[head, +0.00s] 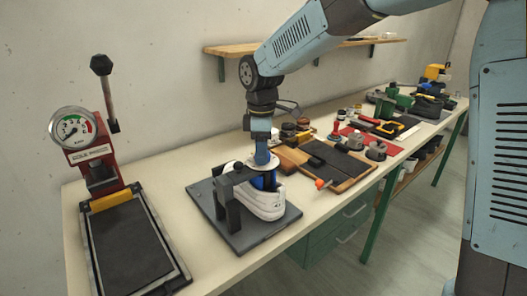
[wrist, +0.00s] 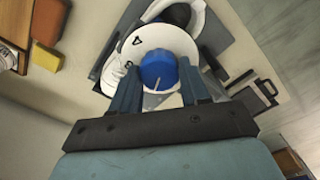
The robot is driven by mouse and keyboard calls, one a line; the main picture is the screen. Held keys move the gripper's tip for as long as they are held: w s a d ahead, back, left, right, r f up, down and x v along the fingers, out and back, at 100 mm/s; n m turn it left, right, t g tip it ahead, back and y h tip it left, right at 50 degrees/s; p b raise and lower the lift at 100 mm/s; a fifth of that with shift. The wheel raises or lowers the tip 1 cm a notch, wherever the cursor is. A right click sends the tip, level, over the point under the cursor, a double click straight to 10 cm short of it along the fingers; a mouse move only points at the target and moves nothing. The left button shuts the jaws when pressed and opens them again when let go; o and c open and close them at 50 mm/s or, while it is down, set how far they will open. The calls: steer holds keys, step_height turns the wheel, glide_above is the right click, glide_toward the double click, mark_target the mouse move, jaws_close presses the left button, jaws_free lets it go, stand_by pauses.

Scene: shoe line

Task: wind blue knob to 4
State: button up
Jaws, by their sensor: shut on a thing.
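The blue knob (wrist: 158,68) sits in the middle of a white round dial (wrist: 150,38) in the wrist view. My gripper (wrist: 160,76) is shut on the knob, one finger on each side. In the head view my gripper (head: 262,157) points down onto the dial (head: 239,166), above a white shoe (head: 260,207), and its fingers hide the knob. The shoe stands in a black frame (head: 228,205) on a dark base plate (head: 245,238).
A red press with a gauge (head: 72,128), a lever and a black pad (head: 130,245) stands at the left. A wooden-edged tray (head: 330,170) and several tools lie to the right along the bench (head: 170,185). A wall shelf (head: 228,48) hangs behind my arm.

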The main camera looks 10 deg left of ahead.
steer(key=m, duration=0.6)
steer(key=shift+m, duration=0.3)
steer(key=m, duration=0.5)
steer(key=shift+w, duration=0.1)
steer(key=m, duration=0.6)
steer(key=shift+m, duration=0.3)
steer(key=m, duration=0.6)
steer(key=shift+d, duration=0.1)
steer(key=o, duration=1.1)
steer(key=shift+c, duration=0.2)
steer(key=shift+r, duration=0.1)
